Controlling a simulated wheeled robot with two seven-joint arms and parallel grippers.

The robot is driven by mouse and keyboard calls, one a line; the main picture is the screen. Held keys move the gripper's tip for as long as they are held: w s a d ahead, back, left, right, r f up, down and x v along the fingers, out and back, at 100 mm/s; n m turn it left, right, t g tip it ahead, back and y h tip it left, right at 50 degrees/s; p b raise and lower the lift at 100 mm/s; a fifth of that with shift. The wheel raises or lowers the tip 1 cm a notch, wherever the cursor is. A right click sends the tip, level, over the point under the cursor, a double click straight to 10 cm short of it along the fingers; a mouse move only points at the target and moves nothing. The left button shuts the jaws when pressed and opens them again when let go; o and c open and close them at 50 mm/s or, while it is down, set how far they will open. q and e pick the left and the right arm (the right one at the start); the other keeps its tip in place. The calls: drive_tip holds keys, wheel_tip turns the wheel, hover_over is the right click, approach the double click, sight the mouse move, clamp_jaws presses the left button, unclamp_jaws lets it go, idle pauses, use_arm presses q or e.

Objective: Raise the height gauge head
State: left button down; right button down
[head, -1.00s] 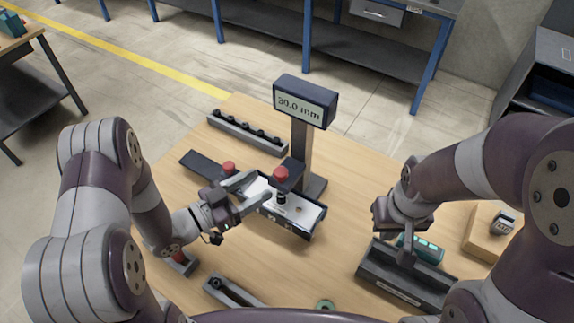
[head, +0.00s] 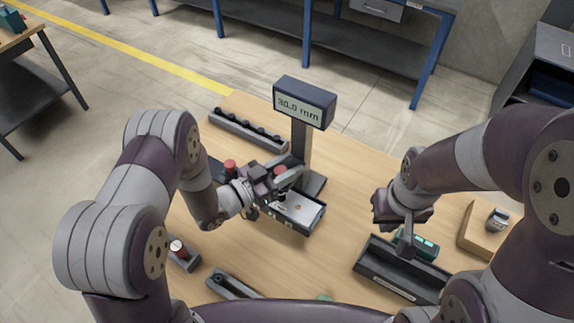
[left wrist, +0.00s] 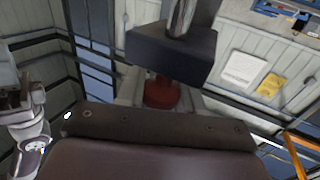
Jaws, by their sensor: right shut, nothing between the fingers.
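The height gauge has a dark column (head: 301,145) with a display (head: 304,102) reading 30.0 mm. Its dark measuring head carries a red knob (head: 281,170), partly covered by my left gripper; the knob also shows in the left wrist view (left wrist: 162,93) against a dark block (left wrist: 172,52). My left gripper (head: 288,173) is at the head, with its fingers on either side of the knob. I cannot tell whether they press on it. My right gripper (head: 408,252) is shut and empty, pointing down at the right-hand dark tray (head: 385,278).
A shallow tray (head: 300,212) lies below the gauge head. A second red knob (head: 230,166) stands left of my left gripper. A rack with black pegs (head: 245,130) lies behind. A teal part (head: 424,247) and a wooden block (head: 480,235) are at the right.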

use_arm(q)
drive_tip(key=shift+w+r+p, duration=0.1)
drive_tip(key=shift+r+p, duration=1.1)
drive_tip(key=shift+r, duration=0.65)
drive_tip(key=shift+w, duration=0.15)
drive_tip(key=c, duration=0.8)
unclamp_jaws()
drive_tip(key=shift+s, duration=0.2)
drive_tip(key=shift+s+a+f, duration=0.1)
drive_tip(key=shift+a+f, duration=0.05)
drive_tip(key=b+v, duration=0.4)
drive_tip(key=v, duration=0.8)
drive_tip(key=shift+s+a, duration=0.15)
drive_tip(key=shift+s, duration=0.05)
